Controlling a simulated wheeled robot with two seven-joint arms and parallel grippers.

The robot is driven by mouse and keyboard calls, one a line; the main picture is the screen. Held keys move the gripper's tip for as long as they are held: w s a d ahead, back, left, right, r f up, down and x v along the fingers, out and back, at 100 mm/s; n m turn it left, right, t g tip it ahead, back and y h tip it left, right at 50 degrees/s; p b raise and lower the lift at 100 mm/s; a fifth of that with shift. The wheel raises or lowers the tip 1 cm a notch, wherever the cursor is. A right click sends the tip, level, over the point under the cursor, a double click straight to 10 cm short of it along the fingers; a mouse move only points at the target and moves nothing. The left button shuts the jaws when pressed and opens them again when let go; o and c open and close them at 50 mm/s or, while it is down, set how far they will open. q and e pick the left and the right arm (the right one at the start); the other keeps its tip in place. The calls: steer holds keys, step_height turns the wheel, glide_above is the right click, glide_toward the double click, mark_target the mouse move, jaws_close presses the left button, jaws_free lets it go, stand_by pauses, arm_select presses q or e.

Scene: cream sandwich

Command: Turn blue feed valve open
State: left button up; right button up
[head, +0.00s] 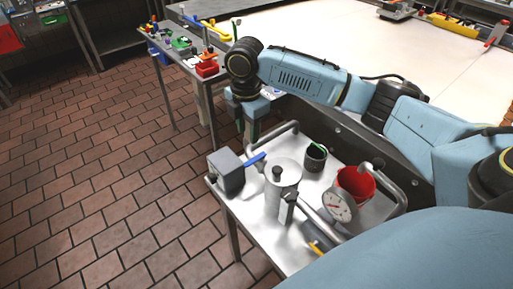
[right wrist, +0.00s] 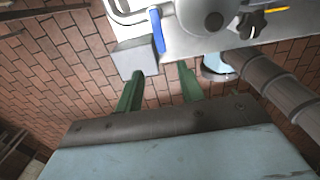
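The blue valve handle (head: 256,159) is a short flat bar beside a grey box (head: 228,174) at the left end of a metal cart top. In the right wrist view the handle (right wrist: 157,30) shows beyond the fingertips, next to the grey box (right wrist: 133,56). My right gripper (head: 249,135) hangs above and behind the handle, apart from it. In the right wrist view its two green fingers (right wrist: 160,70) are spread with nothing between them. My left gripper is not in view.
The cart top (head: 309,193) holds a metal canister (head: 282,184), a gauge (head: 338,204), a red cup (head: 355,185) and a black cup (head: 316,157). Curved metal rails (head: 398,190) stand at its ends. A side table (head: 184,56) with small items stands behind. The tiled floor at left is free.

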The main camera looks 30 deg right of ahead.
mark_target(250, 162)
step_height(250, 162, down, 11)
steer(key=shift+d+r+b, duration=0.15)
steer(key=shift+b, duration=0.15)
jaws_close()
